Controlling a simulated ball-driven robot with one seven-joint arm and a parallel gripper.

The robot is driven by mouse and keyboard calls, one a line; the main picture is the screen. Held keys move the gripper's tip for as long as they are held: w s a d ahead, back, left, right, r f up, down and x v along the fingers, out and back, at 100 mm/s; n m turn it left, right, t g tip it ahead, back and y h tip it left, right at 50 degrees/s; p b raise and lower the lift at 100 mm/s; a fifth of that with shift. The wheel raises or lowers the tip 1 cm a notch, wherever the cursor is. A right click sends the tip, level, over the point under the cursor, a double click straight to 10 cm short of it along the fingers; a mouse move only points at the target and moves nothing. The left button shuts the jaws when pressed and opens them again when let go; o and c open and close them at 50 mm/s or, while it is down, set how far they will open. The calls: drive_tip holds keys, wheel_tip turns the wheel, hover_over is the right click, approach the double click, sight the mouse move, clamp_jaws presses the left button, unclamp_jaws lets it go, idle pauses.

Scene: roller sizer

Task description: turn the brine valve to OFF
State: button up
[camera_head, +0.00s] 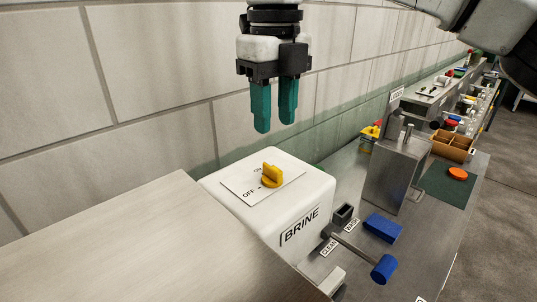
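The brine valve is a yellow knob (271,176) on a pale plate on top of a white box (313,200) marked BRINE. The plate reads OFF at its lower left and what looks like ON at its upper left. The knob's raised ridge stands up, but I cannot tell for certain which mark it points to. My gripper (275,125) hangs above the box with its two teal fingers pointing down. A gap shows between the fingers, and they hold nothing. The fingertips are above the knob and apart from it.
A flat panel (140,250) fills the lower left, beside the box. A blue-ended lever (383,268) and a blue block (383,228) are to the right, by a metal housing (396,172). A block wall (150,70) runs behind. An orange disc (458,173) lies farther along.

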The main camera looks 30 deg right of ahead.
sight(273, 167)
wheel_tip(273, 167, down, 9)
drive_tip(key=shift+f+p, duration=0.1)
drive_tip(key=shift+p, duration=0.85)
drive_tip(key=shift+a, duration=0.1)
clamp_jaws()
